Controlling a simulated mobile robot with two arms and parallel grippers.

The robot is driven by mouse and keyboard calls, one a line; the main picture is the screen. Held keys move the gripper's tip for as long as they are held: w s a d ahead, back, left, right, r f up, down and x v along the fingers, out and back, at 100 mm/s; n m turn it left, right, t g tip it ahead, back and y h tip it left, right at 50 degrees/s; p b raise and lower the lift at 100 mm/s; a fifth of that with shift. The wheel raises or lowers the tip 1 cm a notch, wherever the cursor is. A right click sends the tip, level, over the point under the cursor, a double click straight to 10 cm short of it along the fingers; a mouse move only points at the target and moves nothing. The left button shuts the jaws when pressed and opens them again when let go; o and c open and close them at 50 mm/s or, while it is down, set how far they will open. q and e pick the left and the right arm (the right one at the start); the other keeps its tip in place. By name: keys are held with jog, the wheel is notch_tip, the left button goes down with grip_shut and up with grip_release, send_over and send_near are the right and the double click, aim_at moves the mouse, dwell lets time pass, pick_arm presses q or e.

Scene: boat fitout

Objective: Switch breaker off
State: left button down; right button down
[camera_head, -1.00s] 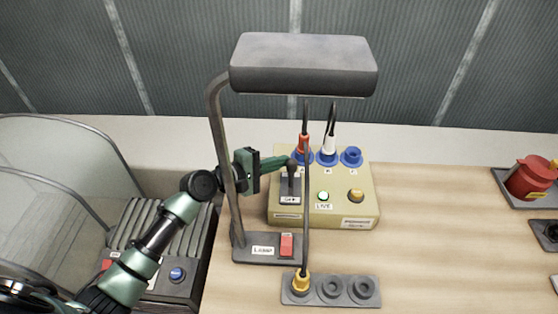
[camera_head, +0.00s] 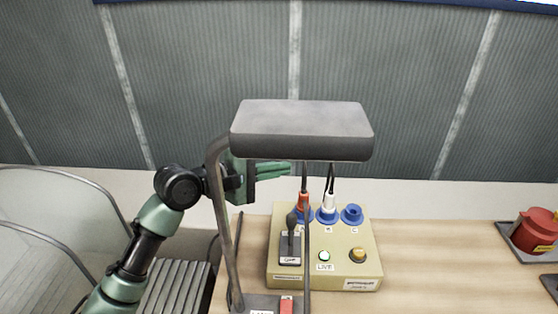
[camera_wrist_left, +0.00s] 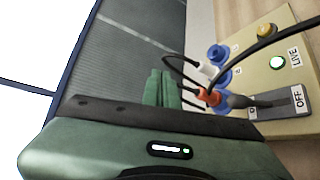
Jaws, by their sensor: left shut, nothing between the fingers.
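The breaker is a dark lever with a round knob (camera_head: 291,222) on a grey plate (camera_head: 290,250) at the left of a beige power box (camera_head: 345,275). Its knob points toward the back, away from the label at the plate's front. In the left wrist view the lever (camera_wrist_left: 238,101) stands out from its plate, which reads OFF (camera_wrist_left: 298,101). My right gripper is not in view.
A desk lamp (camera_head: 300,118) overhangs the box, and its post (camera_head: 222,240) stands between my left arm and the box. Orange and white plugs (camera_head: 329,202) with cables stand in blue sockets behind the lever. A red container (camera_head: 535,230) sits far right. The wooden bench between is clear.

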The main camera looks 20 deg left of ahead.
pick_arm(q)
jog(key=shift+r, duration=1.35)
jog(key=a+f+g+b, duration=0.1)
jog(key=a+f, duration=0.3)
jog(key=f, duration=0.6)
jog(key=s+a+f+n+g+b, duration=0.1)
jog(key=a+f, duration=0.3)
jog(key=f, duration=0.5)
jog(key=shift+s+a+f+n+b, duration=0.3)
jog(key=shift+a+f+b, duration=0.05)
jog(key=shift+f+b, duration=0.1)
